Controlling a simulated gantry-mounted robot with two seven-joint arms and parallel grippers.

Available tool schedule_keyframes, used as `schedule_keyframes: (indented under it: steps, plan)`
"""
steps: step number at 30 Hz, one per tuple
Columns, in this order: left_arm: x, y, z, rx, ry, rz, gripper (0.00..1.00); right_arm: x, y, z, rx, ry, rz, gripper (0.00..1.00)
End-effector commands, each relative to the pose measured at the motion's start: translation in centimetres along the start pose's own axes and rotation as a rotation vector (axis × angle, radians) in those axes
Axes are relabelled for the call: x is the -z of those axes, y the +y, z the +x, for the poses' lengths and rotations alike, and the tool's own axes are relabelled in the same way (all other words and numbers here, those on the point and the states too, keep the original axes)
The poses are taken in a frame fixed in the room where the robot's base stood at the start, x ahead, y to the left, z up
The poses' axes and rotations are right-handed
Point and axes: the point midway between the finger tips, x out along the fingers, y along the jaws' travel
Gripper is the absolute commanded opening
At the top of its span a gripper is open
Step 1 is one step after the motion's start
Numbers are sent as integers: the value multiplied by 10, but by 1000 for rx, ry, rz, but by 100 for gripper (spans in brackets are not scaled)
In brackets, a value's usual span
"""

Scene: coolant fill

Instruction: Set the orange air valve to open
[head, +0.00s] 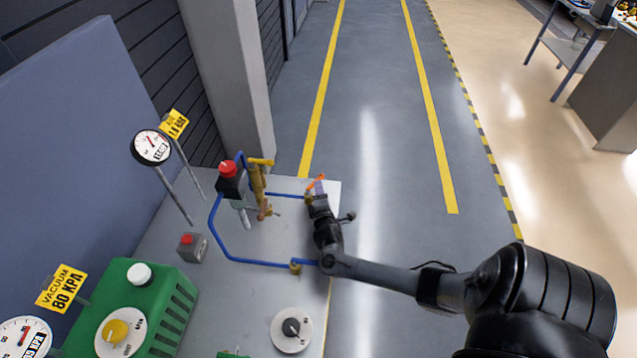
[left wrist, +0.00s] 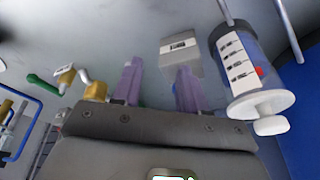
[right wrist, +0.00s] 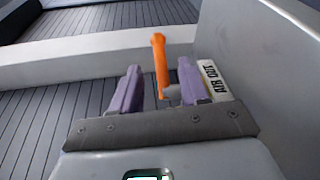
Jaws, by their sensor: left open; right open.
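The orange air valve handle (head: 316,183) is near the far right corner of the grey bench, beside the end of a blue pipe. In the right wrist view the orange handle (right wrist: 160,62) stands nearly upright, and a white "AIR OUT" label (right wrist: 213,80) is to its right. My right gripper (head: 317,199) is at the valve. Its open fingers (right wrist: 158,88) lie either side of the handle's lower part in the picture, with the right finger closer. Contact cannot be told. My left gripper (left wrist: 158,85) is open and empty; it is outside the head view.
On the bench are a red-topped unit (head: 230,180), blue pipes (head: 240,258), a green machine (head: 150,310), a grey box with a red button (head: 192,247) and a round dial (head: 292,330). A labelled cylinder (left wrist: 245,75) and a grey box (left wrist: 181,50) are near my left gripper.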

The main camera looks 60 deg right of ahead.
Motion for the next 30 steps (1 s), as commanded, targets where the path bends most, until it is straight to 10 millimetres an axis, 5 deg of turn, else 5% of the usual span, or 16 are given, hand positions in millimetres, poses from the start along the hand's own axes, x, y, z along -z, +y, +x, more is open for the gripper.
schedule_keyframes:
  steps: [9, 20, 26, 30]
  plan:
    - [2, 0, -6, -2, 0, -3, 43, 0, 0, -38, 1, 0, 1, 44]
    - [3, 3, -7, -10, 2, -13, 43, 0, 0, -42, 0, 0, 0, 44]
    - [5, 2, -13, -10, 1, -12, 43, 0, 10, -38, 4, 2, 16, 17]
    - [8, 1, -25, -8, 1, -10, 43, 0, 43, -10, 47, -8, 100, 0]
